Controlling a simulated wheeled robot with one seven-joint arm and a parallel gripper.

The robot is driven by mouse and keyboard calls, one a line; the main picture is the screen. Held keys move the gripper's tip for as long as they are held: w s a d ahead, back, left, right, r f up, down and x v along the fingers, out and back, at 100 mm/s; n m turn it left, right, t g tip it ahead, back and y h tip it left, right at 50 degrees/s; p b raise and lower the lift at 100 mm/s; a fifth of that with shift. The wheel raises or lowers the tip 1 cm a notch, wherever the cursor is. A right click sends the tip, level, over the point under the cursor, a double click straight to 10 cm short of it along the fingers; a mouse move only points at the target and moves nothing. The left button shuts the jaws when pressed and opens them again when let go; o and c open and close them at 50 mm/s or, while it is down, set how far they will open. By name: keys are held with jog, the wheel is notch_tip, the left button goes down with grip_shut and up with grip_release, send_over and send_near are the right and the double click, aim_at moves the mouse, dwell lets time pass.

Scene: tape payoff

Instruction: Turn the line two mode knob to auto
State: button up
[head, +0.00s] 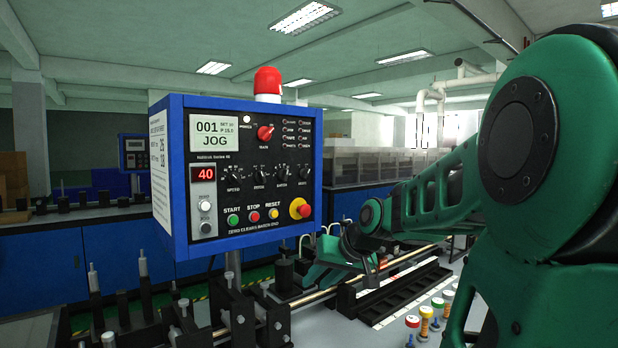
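A blue control box (246,172) stands upright on a post left of centre in the head view. Its screen (214,133) reads 001 and JOG. A red rotary knob (265,133) labelled MAIN and a row of black knobs (258,174) are on its face. I cannot tell which of these is the line two mode knob; the small labels are too blurred. A second box with a screen (135,149) stands far back left, its knobs too small to read. My green arm comes from the right; what seems to be my gripper (369,272) is low, right of the box and apart from it, its fingers unclear.
A yellow-ringed red stop button (300,208) and a red beacon (268,82) are on the box. Metal rods and black clamps (235,312) stand below it. Small coloured-capped spools (425,322) stand on the bench at lower right.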

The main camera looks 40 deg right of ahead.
jog(key=w+d+r+t, duration=0.5)
jog(key=d+r, duration=0.2)
jog(key=r, duration=0.4)
jog(key=t, duration=0.4)
send_near(308, 172)
jog(key=shift+h, duration=0.3)
jog(key=w, duration=0.8)
jog(key=shift+d+f, duration=0.15)
grip_shut()
